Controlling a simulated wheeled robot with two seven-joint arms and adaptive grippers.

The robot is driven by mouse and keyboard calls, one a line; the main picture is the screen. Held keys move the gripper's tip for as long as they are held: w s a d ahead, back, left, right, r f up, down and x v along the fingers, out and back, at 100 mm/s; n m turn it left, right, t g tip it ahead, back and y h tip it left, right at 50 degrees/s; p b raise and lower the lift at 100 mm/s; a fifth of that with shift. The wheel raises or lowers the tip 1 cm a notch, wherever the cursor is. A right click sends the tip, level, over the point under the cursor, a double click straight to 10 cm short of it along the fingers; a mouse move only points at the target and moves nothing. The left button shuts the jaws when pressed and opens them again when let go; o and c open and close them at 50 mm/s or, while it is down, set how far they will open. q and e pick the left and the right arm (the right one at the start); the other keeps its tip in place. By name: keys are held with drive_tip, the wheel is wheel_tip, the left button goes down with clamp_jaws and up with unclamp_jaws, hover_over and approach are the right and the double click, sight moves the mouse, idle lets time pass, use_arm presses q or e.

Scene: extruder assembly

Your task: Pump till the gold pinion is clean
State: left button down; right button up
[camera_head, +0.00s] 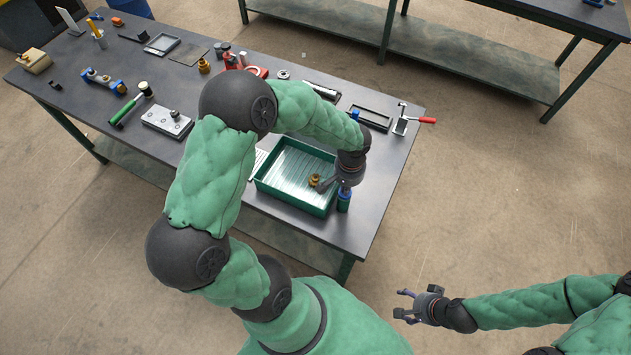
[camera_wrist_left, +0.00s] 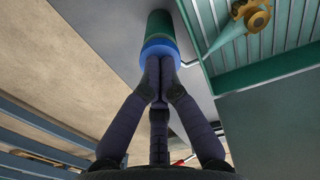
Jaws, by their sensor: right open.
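The gold pinion (camera_head: 314,180) sits in the green tray (camera_head: 275,195), near its right side. It also shows at the top right of the left wrist view (camera_wrist_left: 251,15). A green pump bottle with a blue collar (camera_head: 344,203) stands just right of the tray. My left gripper (camera_head: 347,184) is over the bottle. In the left wrist view its fingers (camera_wrist_left: 158,72) are together at the bottle's blue collar (camera_wrist_left: 158,45). A pale teal spray (camera_wrist_left: 228,40) fans from the thin nozzle to the pinion. How clean the pinion is, I cannot tell. My right gripper (camera_head: 415,305) is open and empty, off the table.
A red-handled clamp (camera_head: 405,122) and a dark tray (camera_head: 371,118) lie behind my left gripper. Another gold part (camera_head: 204,66), a green hammer (camera_head: 130,105) and a metal block (camera_head: 167,121) are on the table's left half. My left arm hides part of the table's middle.

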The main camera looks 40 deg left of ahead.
use_arm(q)
wheel_tip(320, 180, up, 8)
drive_tip(key=p, duration=0.5)
drive_tip(key=shift+r+p, duration=0.2)
drive_tip(key=shift+p, duration=0.2)
idle(0.3)
idle(0.4)
drive_tip(key=shift+f+m+b, duration=0.8)
drive_tip(key=shift+m+b, duration=0.25)
drive_tip(key=shift+m, duration=0.9)
drive_tip(key=shift+f+m+b, duration=0.75)
drive_tip(key=shift+m+b, duration=0.25)
drive_tip(key=shift+m, duration=1)
drive_tip(key=shift+f+m+b, duration=0.8)
drive_tip(key=shift+m+b, duration=0.25)
drive_tip(key=shift+m, duration=0.9)
